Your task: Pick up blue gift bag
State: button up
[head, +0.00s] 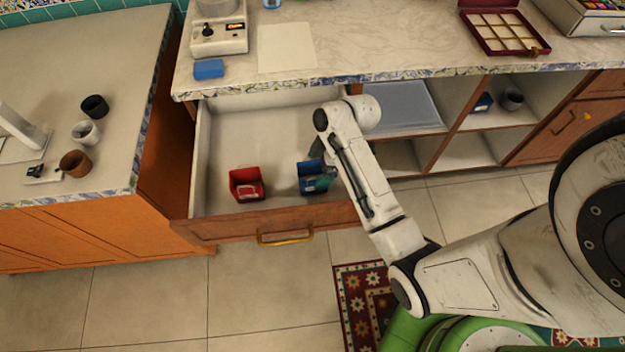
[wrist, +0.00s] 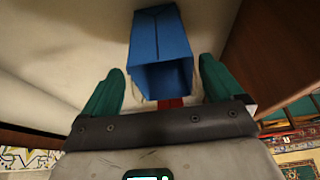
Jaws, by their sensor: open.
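The blue gift bag (head: 306,170) stands in the open drawer, to the right of a red bag. In the wrist view the blue bag (wrist: 160,40) is at the top centre, with its dark open mouth facing me. My gripper (head: 324,180) is down in the drawer at the right side of the blue bag and hides part of it. In the wrist view my gripper (wrist: 160,82) is open, with one green finger on each side of the bag's lower end. I cannot tell whether the fingers touch it.
The red bag (head: 246,183) sits in the drawer (head: 225,230) with bare floor around it. The marble counter (head: 370,45) overhangs the back of the drawer. Cups (head: 75,162) stand on the left counter. A patterned rug (head: 362,300) lies in front.

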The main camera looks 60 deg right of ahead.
aim_at(311, 178)
jog(key=x, duration=0.5)
jog(key=shift+a, duration=0.25)
jog(key=c, duration=1)
